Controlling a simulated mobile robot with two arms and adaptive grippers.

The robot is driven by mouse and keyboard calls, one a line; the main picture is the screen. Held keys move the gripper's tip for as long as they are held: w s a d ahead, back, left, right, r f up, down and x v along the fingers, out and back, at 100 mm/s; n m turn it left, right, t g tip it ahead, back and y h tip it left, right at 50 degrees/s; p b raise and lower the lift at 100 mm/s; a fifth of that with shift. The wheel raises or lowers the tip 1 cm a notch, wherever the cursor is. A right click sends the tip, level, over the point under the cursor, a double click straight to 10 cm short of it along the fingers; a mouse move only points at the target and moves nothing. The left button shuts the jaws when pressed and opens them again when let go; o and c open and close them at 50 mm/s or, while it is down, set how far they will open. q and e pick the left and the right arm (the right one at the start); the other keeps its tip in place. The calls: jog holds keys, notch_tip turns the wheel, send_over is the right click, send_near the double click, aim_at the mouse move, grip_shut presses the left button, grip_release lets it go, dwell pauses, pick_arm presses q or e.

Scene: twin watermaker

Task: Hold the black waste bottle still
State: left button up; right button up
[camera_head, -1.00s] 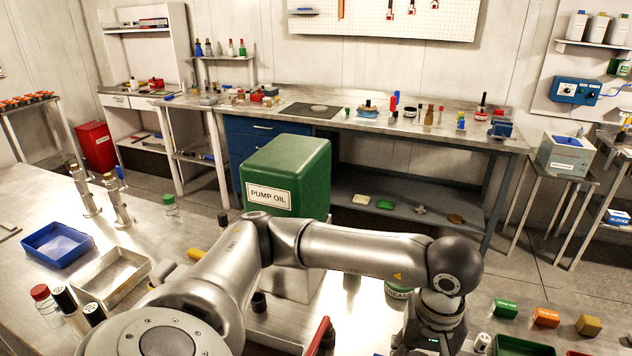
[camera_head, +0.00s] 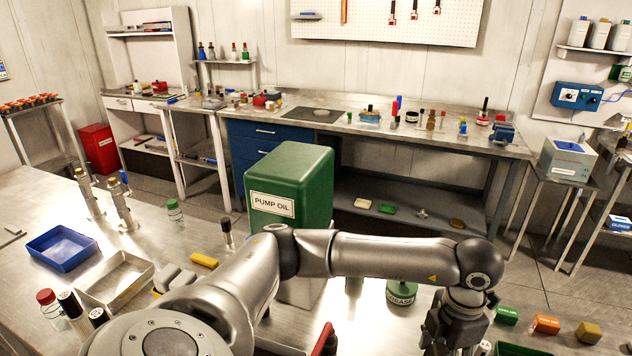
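I cannot make out a black waste bottle for certain. Two bottles with dark caps (camera_head: 70,303) stand at the lower left beside a red-capped clear bottle (camera_head: 50,304). A slim dark-topped item (camera_head: 226,232) stands behind my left arm. My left arm crosses the lower middle of the view, and its dark gripper (camera_head: 452,335) points down at the bottom edge, right of the green grease jar (camera_head: 401,292). Its fingertips are not clearly visible, so its opening and any contents cannot be told. My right gripper is not in view.
A large green pump oil can (camera_head: 290,190) stands behind my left arm. A blue tray (camera_head: 62,247) and a metal tray (camera_head: 118,283) lie at left. Small green, orange and tan boxes (camera_head: 546,324) lie at right. Bare steel tabletop (camera_head: 160,240) shows at left.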

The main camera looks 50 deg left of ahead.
pick_arm(q)
jog(key=n, duration=0.2)
jog(key=w+n, duration=0.1)
jog(key=n, duration=0.3)
jog(key=shift+w+f, duration=0.3)
jog(key=shift+w, duration=0.05)
jog(key=n, duration=0.2)
jog(key=w+n, duration=0.1)
jog(key=n, duration=0.2)
jog(key=shift+w+a+f+n+p, duration=0.15)
jog(key=shift+f+n+p, duration=0.15)
jog(key=shift+f+p, duration=0.05)
notch_tip(320, 180, down, 9)
jog(key=p, duration=0.2)
jog(key=shift+p, duration=0.4)
jog(key=shift+f, duration=0.5)
jog(key=shift+f, duration=0.1)
jog(key=o, duration=0.7)
jog(key=shift+f, duration=0.1)
jog(key=o, duration=0.4)
